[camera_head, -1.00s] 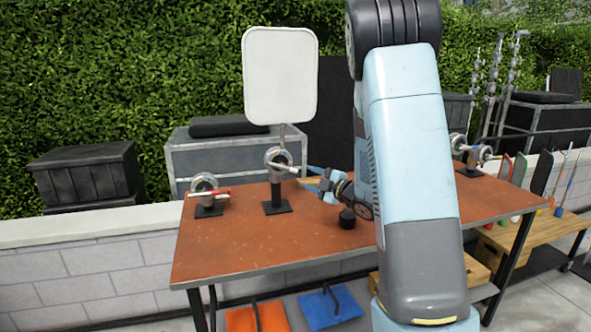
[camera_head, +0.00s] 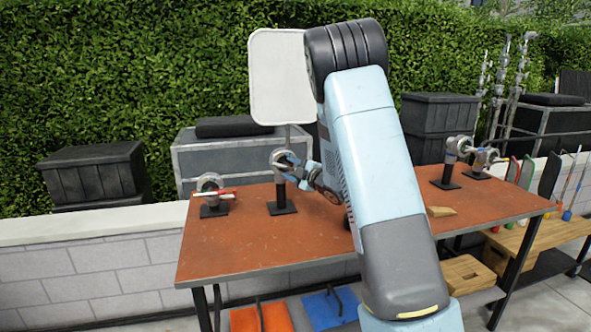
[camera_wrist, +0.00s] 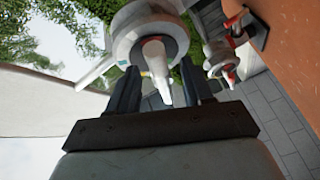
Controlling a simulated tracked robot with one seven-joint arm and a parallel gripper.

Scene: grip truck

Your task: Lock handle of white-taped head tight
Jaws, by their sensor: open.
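The middle grip head (camera_head: 281,158) stands on a dark post and bears the white panel (camera_head: 275,80). In the wrist view this head (camera_wrist: 128,42) is large, and its pale handle (camera_wrist: 156,68) points towards the camera. My gripper (camera_wrist: 160,73) is open, with a dark finger on each side of the handle; I cannot tell whether either finger touches it. In the head view my gripper (camera_head: 300,173) is at the head's right side and hides the handle. White tape is not clearly distinguishable.
More heads (camera_head: 455,150) stand at the right end, near a wooden wedge (camera_head: 440,211). The table's front left is clear. Dark cases and a hedge are behind.

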